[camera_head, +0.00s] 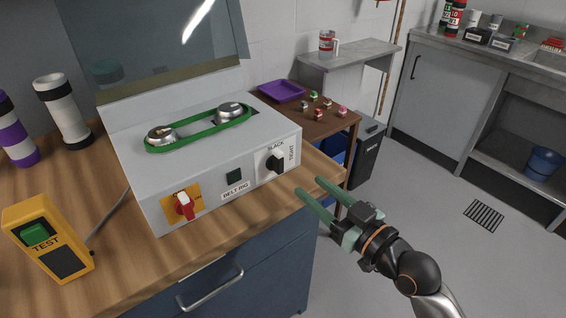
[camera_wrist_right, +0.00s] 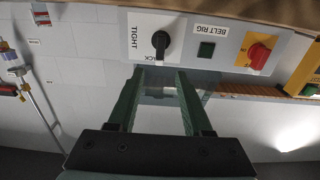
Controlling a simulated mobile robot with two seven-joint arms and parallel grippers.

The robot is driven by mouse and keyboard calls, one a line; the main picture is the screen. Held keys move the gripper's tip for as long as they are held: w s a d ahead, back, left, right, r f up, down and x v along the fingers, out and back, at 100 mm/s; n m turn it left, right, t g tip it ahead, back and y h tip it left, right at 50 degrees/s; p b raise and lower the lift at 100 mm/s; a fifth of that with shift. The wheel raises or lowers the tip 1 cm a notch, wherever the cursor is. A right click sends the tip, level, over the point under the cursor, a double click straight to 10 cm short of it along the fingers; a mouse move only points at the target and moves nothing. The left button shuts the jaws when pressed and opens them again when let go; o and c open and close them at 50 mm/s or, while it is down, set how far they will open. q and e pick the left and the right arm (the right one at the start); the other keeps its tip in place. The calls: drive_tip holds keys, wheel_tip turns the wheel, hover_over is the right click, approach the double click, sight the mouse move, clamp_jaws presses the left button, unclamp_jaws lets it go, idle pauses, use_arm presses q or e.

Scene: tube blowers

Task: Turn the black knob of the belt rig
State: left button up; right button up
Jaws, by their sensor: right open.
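The belt rig (camera_head: 215,165) is a grey box on the wooden bench, with a green belt (camera_head: 199,130) around two metal pulleys on top. Its black knob (camera_head: 275,161) is on the front face at the right, beside the words SLACK and TIGHT. The knob also shows in the right wrist view (camera_wrist_right: 160,40), just beyond the fingertips and between their lines. My right gripper (camera_head: 310,187) is open and empty, in front of the rig and apart from the knob. It also shows in the right wrist view (camera_wrist_right: 160,75). My left gripper is not in view.
A red switch (camera_head: 184,206) on a yellow plate and a dark green square (camera_head: 234,176) share the front face. A clear raised cover (camera_head: 170,50) stands behind the belt. A yellow tester (camera_head: 48,238) lies at left. Open floor is at right.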

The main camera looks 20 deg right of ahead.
sight(282, 163)
drive_tip(key=x, duration=1)
drive_tip(key=shift+f, duration=0.1)
drive_tip(key=shift+c, duration=0.2)
clamp_jaws()
